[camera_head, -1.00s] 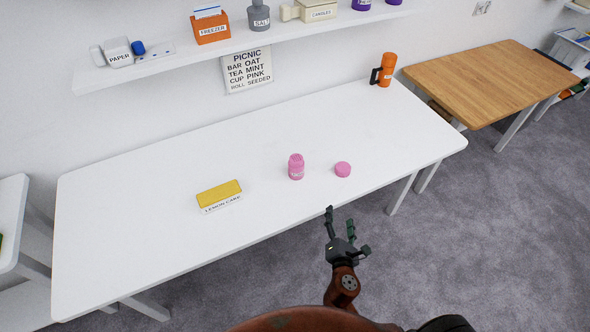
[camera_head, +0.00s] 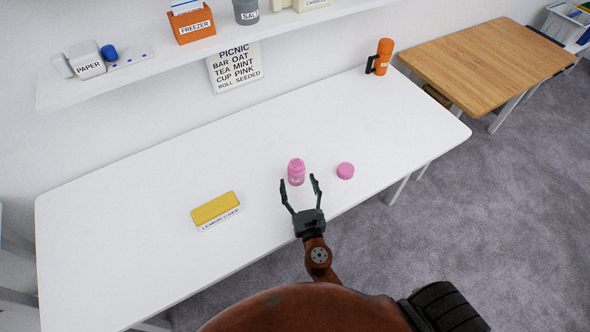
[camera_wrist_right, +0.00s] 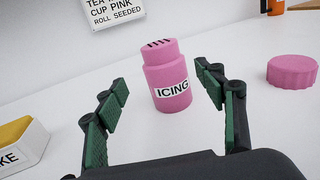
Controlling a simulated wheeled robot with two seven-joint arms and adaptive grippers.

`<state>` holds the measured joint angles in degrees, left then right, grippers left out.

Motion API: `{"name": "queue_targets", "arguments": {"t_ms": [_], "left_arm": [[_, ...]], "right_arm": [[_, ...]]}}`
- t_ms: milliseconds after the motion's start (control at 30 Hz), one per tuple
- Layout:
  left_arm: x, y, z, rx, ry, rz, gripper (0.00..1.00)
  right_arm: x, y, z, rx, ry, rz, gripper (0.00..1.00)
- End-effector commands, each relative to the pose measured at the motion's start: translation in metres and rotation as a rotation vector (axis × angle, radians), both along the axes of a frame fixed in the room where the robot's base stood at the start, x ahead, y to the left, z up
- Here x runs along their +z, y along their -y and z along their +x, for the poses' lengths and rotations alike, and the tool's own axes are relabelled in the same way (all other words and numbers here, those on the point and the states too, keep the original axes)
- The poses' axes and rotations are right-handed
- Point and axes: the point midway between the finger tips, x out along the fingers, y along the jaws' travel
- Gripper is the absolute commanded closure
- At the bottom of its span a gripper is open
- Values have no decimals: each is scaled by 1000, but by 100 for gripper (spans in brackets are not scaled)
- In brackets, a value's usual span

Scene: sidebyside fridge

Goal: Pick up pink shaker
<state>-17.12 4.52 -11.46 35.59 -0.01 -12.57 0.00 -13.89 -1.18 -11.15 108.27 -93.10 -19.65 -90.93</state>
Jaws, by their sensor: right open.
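The pink shaker (camera_head: 296,171) stands upright on the white table. In the right wrist view it (camera_wrist_right: 167,78) has slots in its top and a label reading "ICING". My right gripper (camera_head: 300,182) is open and empty, at the shaker's near side. In the right wrist view the shaker shows between and beyond the two fingers of the gripper (camera_wrist_right: 163,88); I cannot tell whether its body is between the fingertips. My left gripper is not in view.
A round pink lid (camera_head: 345,171) lies right of the shaker. A yellow lemon cake box (camera_head: 216,210) is to the left. An orange flask (camera_head: 383,57) stands at the table's back right. A loaded wall shelf (camera_head: 140,70) runs above. Much of the white table (camera_head: 130,235) is clear.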

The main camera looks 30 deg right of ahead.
Motion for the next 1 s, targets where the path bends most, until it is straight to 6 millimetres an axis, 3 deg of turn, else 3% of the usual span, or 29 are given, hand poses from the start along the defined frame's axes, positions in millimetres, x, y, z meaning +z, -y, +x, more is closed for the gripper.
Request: {"name": "queue_targets", "arguments": {"t_ms": [100,233,400,600,700,1000], "left_arm": [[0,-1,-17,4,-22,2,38],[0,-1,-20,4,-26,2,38],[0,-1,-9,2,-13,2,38],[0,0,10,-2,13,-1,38],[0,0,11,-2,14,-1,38],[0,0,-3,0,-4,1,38]], "right_arm": [[0,4,12,0,2,3,36],[-1,12,29,-2,2,4,36],[-2,18,49,-2,1,4,36],[-2,20,54,-2,0,3,36],[-2,20,53,-2,0,3,36],[-2,20,53,-2,0,3,57]]}}
